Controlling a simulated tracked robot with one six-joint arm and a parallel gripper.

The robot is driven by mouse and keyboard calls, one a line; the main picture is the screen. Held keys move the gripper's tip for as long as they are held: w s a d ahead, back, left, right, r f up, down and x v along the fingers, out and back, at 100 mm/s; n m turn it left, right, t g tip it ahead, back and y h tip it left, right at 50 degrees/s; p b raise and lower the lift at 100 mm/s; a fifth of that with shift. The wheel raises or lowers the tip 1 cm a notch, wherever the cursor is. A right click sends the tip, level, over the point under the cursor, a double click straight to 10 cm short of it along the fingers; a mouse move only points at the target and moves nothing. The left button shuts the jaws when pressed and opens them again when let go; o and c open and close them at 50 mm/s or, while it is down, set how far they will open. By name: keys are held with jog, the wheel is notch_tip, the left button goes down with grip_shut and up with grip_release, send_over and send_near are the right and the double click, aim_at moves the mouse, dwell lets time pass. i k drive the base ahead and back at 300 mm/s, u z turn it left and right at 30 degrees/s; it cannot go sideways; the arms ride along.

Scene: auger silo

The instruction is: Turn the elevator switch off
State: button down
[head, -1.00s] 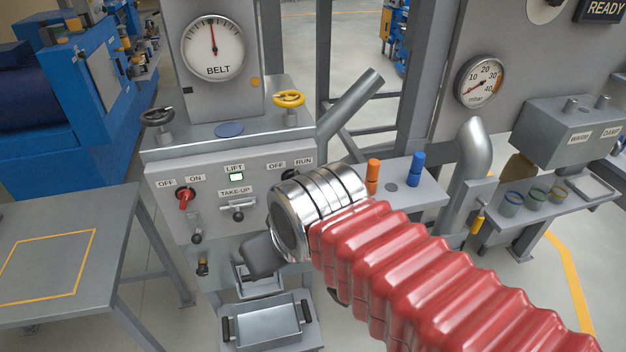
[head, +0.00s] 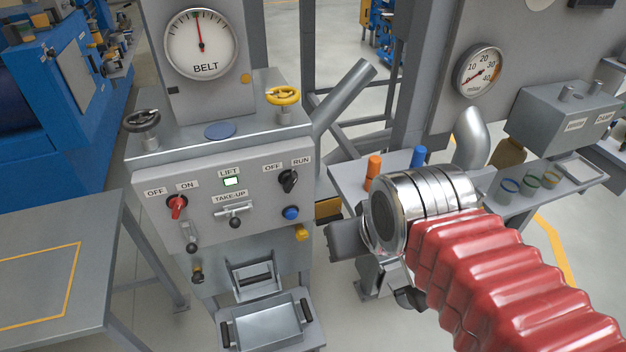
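The grey panel (head: 255,195) under the belt gauge carries a red rotary switch (head: 176,206) between OFF and ON labels at its left. Its pointer appears to lean toward ON. A black rotary switch (head: 289,181) between OFF and RUN sits at the right, turned toward RUN. Between them is a lit green lamp (head: 231,181) labelled LIFT. No label reads elevator. My gripper (head: 370,265) is right of the panel and apart from both switches. The wrist hides part of it, and its opening is unclear.
Below the LIFT lamp is a TAKE-UP lever (head: 234,217). A blue button (head: 291,213) sits under the black switch. A metal tray (head: 268,327) stands below. Orange (head: 373,170) and blue (head: 417,157) pegs stand beside my wrist. A grey table (head: 50,260) is at left.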

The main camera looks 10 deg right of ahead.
aim_at(288, 180)
jog(key=z, duration=1.2)
jog(key=k, duration=0.8)
jog(key=u, duration=0.95)
jog(key=i, duration=1.05)
jog(key=u, duration=0.1)
